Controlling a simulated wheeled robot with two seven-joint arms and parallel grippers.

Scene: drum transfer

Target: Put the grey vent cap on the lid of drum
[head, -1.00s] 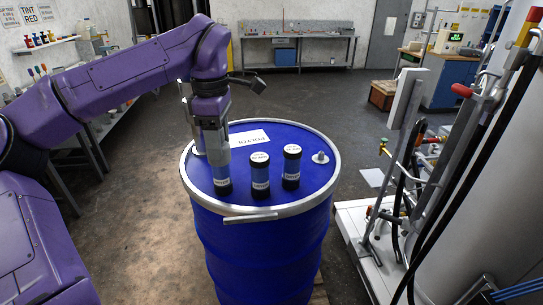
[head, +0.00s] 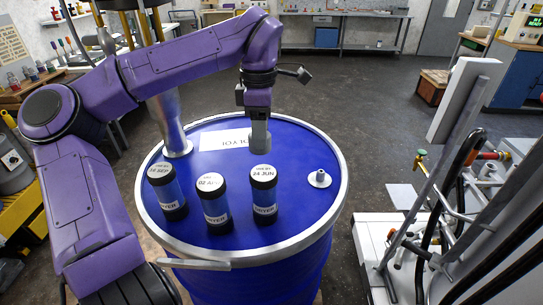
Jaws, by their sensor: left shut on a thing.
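The blue drum (head: 310,235) stands upright, its blue lid ringed by a pale metal rim. My left gripper (head: 259,127) points down over the back middle of the lid, just behind the right-hand dryer canister. It is shut on a grey rounded piece that looks like the grey vent cap (head: 260,141); the piece is hard to tell apart from the fingers. A small pale flanged fitting (head: 319,179) stands on the lid at the right. My right gripper is not in view.
Three dryer canisters stand on the lid: "18 SEP" (head: 168,194), "02 APR" (head: 214,207) and "24 JUN" (head: 264,200). A metal post (head: 172,120) rises at back left. A white label (head: 222,140) lies behind them. The lid's right side is mostly clear.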

